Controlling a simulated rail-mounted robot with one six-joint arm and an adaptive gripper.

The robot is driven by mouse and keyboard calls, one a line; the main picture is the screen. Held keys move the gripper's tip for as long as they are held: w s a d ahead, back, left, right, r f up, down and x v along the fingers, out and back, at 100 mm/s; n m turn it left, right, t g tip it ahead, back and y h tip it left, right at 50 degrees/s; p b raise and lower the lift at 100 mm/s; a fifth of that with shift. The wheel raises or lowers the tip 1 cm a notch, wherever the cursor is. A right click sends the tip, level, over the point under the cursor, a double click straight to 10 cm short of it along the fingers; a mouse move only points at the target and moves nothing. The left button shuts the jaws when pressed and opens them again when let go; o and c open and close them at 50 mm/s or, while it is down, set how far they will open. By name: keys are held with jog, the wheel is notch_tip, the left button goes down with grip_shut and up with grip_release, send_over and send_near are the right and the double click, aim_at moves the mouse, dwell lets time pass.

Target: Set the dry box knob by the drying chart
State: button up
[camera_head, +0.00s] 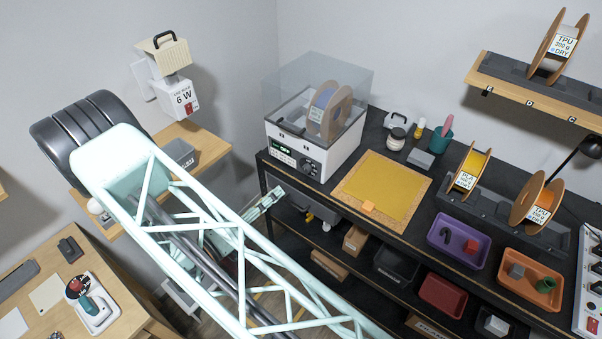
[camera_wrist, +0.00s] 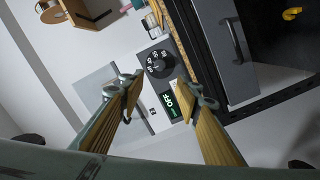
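The dry box (camera_head: 299,151) is a white box with a clear lid, standing on the dark bench with a spool (camera_head: 328,109) inside. Its front has a green-lit display (camera_head: 283,150) and a dark knob (camera_head: 306,166). In the wrist view the round black knob (camera_wrist: 160,64) has pale marks around it, and the display (camera_wrist: 169,101) appears to read OFF. My gripper (camera_wrist: 165,92) is open, its two fingers apart, in front of the panel; nothing shows between the pads. The knob lies beyond the fingertips, apparently untouched. I cannot identify a drying chart in either view.
A yellow mat (camera_head: 384,190) lies right of the dry box. Labelled spools (camera_head: 468,178) stand behind a purple tray (camera_head: 458,239) and an orange tray (camera_head: 530,278). A grey drawer front with a handle (camera_wrist: 233,40) is close right of my gripper.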

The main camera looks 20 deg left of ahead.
aim_at(304, 170)
jog(key=shift+w+d, duration=0.1)
jog(key=shift+w, duration=0.05)
jog(key=shift+p+x, duration=1.2)
jog(key=shift+x, duration=5.55)
jog(key=shift+c, duration=0.9)
jog(key=c, duration=0.7)
